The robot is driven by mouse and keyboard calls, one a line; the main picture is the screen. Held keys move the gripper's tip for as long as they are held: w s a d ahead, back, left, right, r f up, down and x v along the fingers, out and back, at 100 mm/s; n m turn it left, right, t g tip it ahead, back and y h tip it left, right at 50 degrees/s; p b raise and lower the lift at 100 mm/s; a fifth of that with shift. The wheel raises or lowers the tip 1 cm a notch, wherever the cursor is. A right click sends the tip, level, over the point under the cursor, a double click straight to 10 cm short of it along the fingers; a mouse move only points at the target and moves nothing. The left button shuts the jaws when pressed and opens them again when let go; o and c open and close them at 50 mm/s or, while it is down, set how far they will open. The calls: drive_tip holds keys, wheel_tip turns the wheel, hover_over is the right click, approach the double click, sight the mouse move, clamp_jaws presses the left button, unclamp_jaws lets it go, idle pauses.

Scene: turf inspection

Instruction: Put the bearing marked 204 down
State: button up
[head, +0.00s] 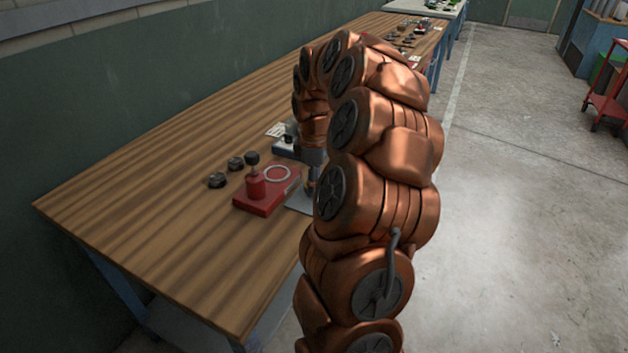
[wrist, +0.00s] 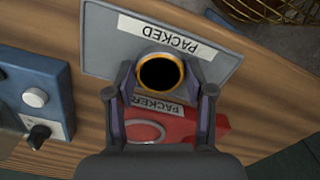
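My gripper (wrist: 160,78) has its two fingers on either side of a round bearing (wrist: 160,88) with a brass-coloured rim and a dark centre. The fingertips appear to touch its sides, so it is shut on it. No number on the bearing can be read. The bearing shows over the grey plate labelled PACKED (wrist: 100,42), below the label; I cannot tell whether it touches the plate. In the head view my arm hides most of the gripper, and the grey plate (head: 300,202) shows only partly.
A red fixture labelled PACKER (wrist: 178,122) stands beside the plate; it also shows in the head view (head: 262,204). A blue box with a white button and black knob (wrist: 38,85) is near. Two dark round parts (head: 217,180) (head: 235,163) lie left. The near-left wooden bench (head: 150,250) is clear.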

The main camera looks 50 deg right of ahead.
drive_tip(key=o, duration=0.3)
drive_tip(key=shift+o, duration=0.2)
drive_tip(key=shift+r, duration=0.1)
wheel_tip(320, 180, up, 12)
drive_tip(key=shift+b, duration=0.35)
drive_tip(key=shift+r, duration=0.1)
